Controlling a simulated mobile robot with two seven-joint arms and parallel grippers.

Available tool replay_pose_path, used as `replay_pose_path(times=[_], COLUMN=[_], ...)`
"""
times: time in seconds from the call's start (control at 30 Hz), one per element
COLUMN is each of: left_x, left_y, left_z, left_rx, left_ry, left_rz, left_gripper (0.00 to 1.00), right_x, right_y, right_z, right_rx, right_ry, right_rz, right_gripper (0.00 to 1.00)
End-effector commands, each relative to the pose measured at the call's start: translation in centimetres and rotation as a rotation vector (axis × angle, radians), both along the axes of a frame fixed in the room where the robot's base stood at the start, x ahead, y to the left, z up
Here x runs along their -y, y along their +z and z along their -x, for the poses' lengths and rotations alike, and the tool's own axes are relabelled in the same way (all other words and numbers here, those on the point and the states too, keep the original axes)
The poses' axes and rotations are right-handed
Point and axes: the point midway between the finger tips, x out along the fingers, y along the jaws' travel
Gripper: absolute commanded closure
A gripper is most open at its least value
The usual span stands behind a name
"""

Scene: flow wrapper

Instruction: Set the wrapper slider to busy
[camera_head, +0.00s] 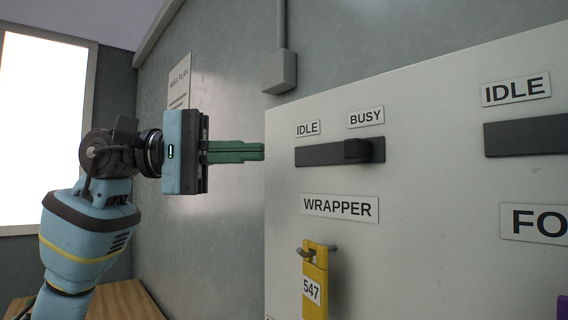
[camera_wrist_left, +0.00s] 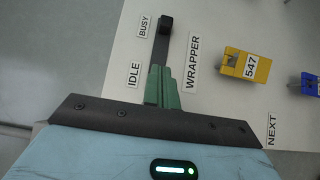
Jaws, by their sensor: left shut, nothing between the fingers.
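The wrapper slider's dark knob (camera_head: 357,150) stands at the right end of its dark track (camera_head: 318,155), below the BUSY label (camera_head: 366,117). The IDLE label (camera_head: 307,128) is above the track's left end, and the WRAPPER label (camera_head: 340,208) is below it. The left wrist view shows the knob (camera_wrist_left: 165,24) at the BUSY end too. My left gripper (camera_head: 263,151) has its green fingers shut and empty, left of the track and apart from the knob. In the left wrist view its fingertips (camera_wrist_left: 161,70) overlap the IDLE end of the track. My right gripper is in neither view.
A yellow tag (camera_head: 314,280) marked 547 hangs on a peg below the WRAPPER label. Another dark track (camera_head: 527,134) with an IDLE label is at the board's right. A grey box with conduit (camera_head: 279,71) is on the wall behind. The board face around the knob is clear.

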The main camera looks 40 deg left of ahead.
Motion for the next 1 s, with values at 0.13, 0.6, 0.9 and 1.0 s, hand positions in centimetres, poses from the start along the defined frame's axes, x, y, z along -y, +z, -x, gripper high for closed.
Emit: replay_pose_path(times=[0.13, 0.6, 0.9, 1.0], left_x=[-1.5, -2.2, -2.2, -2.2], left_y=[-0.2, 0.1, 0.1, 0.1], left_z=[1.0, 1.9, 1.8, 1.8], left_rx=[-0.002, 0.001, 0.001, 0.001], left_ry=[0.002, 0.0, 0.0, 0.0], left_rz=[0.001, -0.001, 0.0, 0.0], left_gripper=[1.0, 1.0, 1.0, 1.0], right_x=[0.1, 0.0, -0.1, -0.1], right_y=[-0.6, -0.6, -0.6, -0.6], right_z=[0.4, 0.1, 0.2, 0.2], right_rx=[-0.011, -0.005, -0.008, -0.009], right_ry=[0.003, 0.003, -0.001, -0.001], right_rz=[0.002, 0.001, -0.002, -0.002], right_gripper=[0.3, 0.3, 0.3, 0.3])
